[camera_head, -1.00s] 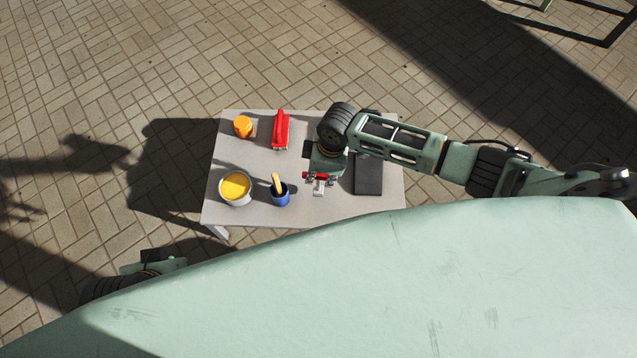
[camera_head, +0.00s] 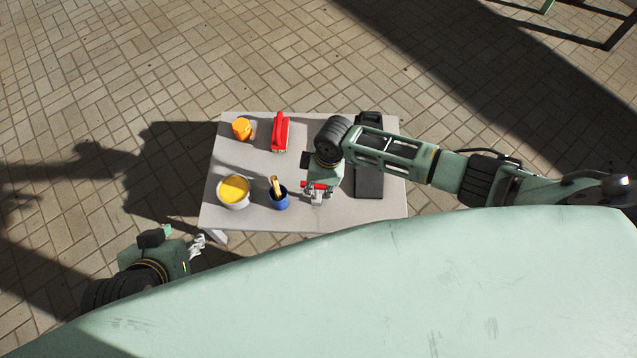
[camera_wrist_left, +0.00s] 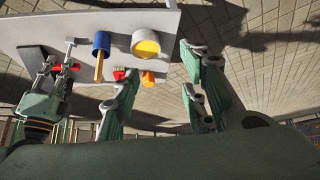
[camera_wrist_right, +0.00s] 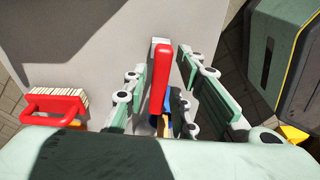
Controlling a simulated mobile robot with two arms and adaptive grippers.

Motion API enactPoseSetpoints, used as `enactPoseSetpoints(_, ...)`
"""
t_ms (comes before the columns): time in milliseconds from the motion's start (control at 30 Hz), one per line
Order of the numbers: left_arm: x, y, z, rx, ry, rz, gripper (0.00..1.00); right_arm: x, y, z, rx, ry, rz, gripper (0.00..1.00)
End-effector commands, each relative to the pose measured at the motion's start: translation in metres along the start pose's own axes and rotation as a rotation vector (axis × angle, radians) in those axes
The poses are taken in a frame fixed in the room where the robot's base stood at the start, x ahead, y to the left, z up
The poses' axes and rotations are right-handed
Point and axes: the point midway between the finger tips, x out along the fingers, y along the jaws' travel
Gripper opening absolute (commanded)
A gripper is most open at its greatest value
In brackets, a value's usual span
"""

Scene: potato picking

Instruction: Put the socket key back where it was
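The socket key (camera_head: 318,186) shows as a small red piece at my right gripper (camera_head: 318,196), over the table's front middle. In the right wrist view its red handle (camera_wrist_right: 161,78) with a grey end lies between the fingers of my right gripper (camera_wrist_right: 162,75). It moves along with the gripper, so the gripper appears shut on it, though the contact itself is hard to see. My left gripper (camera_head: 197,244) is off the table's front left corner. In the left wrist view its fingers (camera_wrist_left: 158,90) are apart and empty.
The grey table (camera_head: 240,208) bears a yellow-filled can (camera_head: 234,204), a blue mug (camera_head: 280,204) with a brush, an orange container (camera_head: 242,129), a red-handled brush (camera_head: 280,133) and a flat dark item (camera_head: 369,182) on the right. Bare tabletop shows between them.

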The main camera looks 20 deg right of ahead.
Motion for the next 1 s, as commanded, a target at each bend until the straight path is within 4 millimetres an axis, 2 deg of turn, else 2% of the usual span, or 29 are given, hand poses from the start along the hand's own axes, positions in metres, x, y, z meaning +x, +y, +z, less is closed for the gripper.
enactPoseSetpoints(433, -0.002, 0.000, 0.002, 0.000, -0.012, 0.000, 0.40, -0.003, 0.000, 0.000, 0.000, 0.000, 0.000, 0.32)
enactPoseSetpoints(567, -0.007, -0.003, 0.025, -0.004, -0.107, -0.006, 0.40, -0.012, 0.000, -0.001, 0.000, 0.001, 0.000, 0.32)
enactPoseSetpoints(733, -0.022, -0.007, 0.061, -0.009, -0.268, -0.014, 0.40, -0.029, 0.000, 0.000, 0.000, 0.000, 0.001, 0.32)
enactPoseSetpoints(800, -0.033, -0.007, 0.057, -0.010, -0.279, -0.014, 0.40, -0.053, 0.001, -0.001, -0.002, 0.002, 0.003, 0.32)
enactPoseSetpoints(900, -0.041, -0.008, 0.052, -0.010, -0.282, -0.014, 0.40, -0.078, 0.001, -0.001, -0.001, 0.002, 0.003, 0.32)
enactPoseSetpoints(933, -0.040, -0.007, 0.052, -0.010, -0.283, -0.014, 0.40, -0.083, 0.001, -0.001, 0.000, 0.001, 0.002, 0.32)
enactPoseSetpoints(1000, -0.024, -0.007, 0.058, -0.009, -0.295, -0.012, 0.40, -0.092, 0.000, 0.000, 0.000, 0.001, 0.001, 0.32)
